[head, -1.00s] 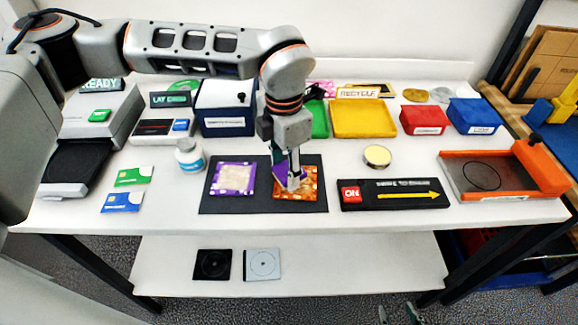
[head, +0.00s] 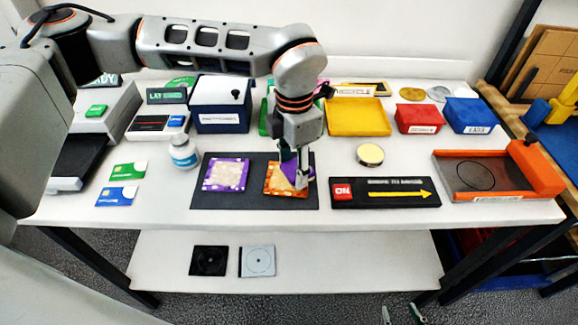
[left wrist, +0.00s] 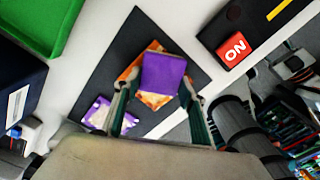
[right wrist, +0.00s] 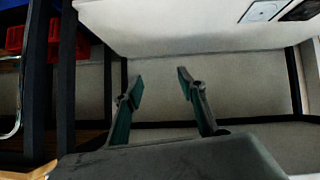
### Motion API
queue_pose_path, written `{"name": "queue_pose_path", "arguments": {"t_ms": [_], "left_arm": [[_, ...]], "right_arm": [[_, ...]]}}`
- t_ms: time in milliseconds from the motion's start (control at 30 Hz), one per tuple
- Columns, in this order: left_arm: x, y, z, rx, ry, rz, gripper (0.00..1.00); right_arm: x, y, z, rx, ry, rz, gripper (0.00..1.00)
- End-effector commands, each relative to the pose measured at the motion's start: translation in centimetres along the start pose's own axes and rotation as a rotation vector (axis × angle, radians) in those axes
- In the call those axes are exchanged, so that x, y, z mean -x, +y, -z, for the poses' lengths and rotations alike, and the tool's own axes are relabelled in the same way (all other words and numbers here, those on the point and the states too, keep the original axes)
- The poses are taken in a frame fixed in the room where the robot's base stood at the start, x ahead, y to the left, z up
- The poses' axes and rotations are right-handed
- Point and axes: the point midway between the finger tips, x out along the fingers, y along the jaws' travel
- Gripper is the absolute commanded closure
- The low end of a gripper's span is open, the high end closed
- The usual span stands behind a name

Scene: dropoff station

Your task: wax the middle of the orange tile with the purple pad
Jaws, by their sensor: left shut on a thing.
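My left gripper (head: 300,180) is shut on the purple pad (head: 289,164); the pad also shows between its fingers in the left wrist view (left wrist: 163,76). The pad is over the orange tile (head: 273,183), covering part of its middle and upper right. I cannot tell whether pad and tile touch. The tile's orange rim shows around the pad in the left wrist view (left wrist: 152,101). The tile lies on a dark mat (head: 255,199) on the white table. My right gripper (right wrist: 160,87) is open and empty, low in front of the table.
A purple-edged tile (head: 225,175) lies left on the same mat. A round tin with a cream top (head: 370,155) stands to the right, behind a black board with a red ON switch (head: 385,192). A white jar (head: 184,152) stands left of the mat.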

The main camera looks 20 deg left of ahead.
Motion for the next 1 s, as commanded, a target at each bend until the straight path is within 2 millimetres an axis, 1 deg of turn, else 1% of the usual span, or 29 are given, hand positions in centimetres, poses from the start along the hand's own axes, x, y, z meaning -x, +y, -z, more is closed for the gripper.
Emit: {"name": "queue_pose_path", "arguments": {"t_ms": [167, 233, 300, 433, 567, 900, 1000], "left_arm": [[0.0, -0.2, -0.5, 0.001, 0.001, 0.0, 0.8], [0.8, -0.3, -0.6, 0.002, 0.0, -0.001, 0.8], [2.7, -0.3, -0.7, 0.002, -0.004, -0.004, 0.8], [3.6, -0.5, -0.8, 0.003, -0.001, -0.002, 0.8], [4.8, -0.7, -1.0, 0.002, -0.001, -0.001, 0.8], [7.7, -1.2, -1.4, 0.002, -0.002, -0.002, 0.8], [8.1, -1.3, -1.5, 0.002, -0.001, -0.001, 0.8]], "right_arm": [[0.0, -0.3, 0.1, -0.007, 0.001, 0.002, 0.6], [0.3, -0.1, 0.8, -0.008, 0.006, 0.001, 0.6], [0.5, 0.0, 1.1, -0.009, 0.008, 0.0, 0.6], [0.8, 0.0, 1.9, -0.015, 0.016, 0.002, 0.6], [1.2, -0.3, 2.2, -0.018, 0.012, 0.006, 0.6], [2.0, 0.2, 3.6, -0.012, 0.014, 0.002, 0.6], [2.2, 0.3, 4.0, -0.011, 0.018, 0.001, 0.6]]}}
